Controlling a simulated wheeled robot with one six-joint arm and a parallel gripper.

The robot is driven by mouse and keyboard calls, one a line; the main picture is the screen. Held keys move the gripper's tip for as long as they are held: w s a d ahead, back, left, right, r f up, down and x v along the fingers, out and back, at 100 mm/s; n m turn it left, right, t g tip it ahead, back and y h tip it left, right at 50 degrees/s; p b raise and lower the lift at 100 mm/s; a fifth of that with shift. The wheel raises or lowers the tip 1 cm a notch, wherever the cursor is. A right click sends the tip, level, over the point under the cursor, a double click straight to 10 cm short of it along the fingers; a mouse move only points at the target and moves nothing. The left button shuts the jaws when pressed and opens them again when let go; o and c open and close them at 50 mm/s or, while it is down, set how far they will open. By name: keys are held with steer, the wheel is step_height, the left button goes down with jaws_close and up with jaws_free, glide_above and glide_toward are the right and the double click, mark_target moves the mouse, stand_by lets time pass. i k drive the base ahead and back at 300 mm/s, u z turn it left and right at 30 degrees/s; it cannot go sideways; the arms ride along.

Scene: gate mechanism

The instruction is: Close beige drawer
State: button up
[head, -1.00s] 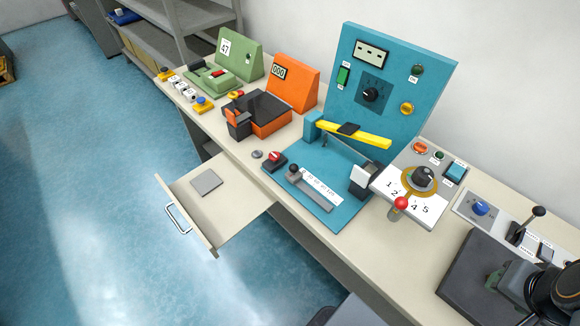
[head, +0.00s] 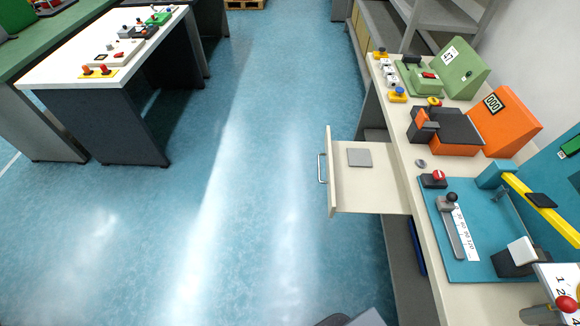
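The beige drawer (head: 372,190) is pulled out from the beige workbench (head: 414,163) on the right side of the head view. It sticks out to the left over the floor. Its front panel (head: 331,172) carries a metal bar handle (head: 321,168) facing left. A flat grey square plate (head: 359,157) lies inside the drawer. My gripper is not in view now.
On the bench stand a green device (head: 455,70), an orange device (head: 497,122) and a blue panel with a yellow bar (head: 540,208). A white table (head: 120,55) with controls stands at the upper left. Blue floor (head: 240,180) between is clear.

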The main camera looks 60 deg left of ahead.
mark_target(379, 188)
steer(key=u, duration=1.85)
steer(key=k, duration=1.3)
steer(key=u, duration=0.9)
steer(key=i, duration=2)
steer(key=z, duration=0.55)
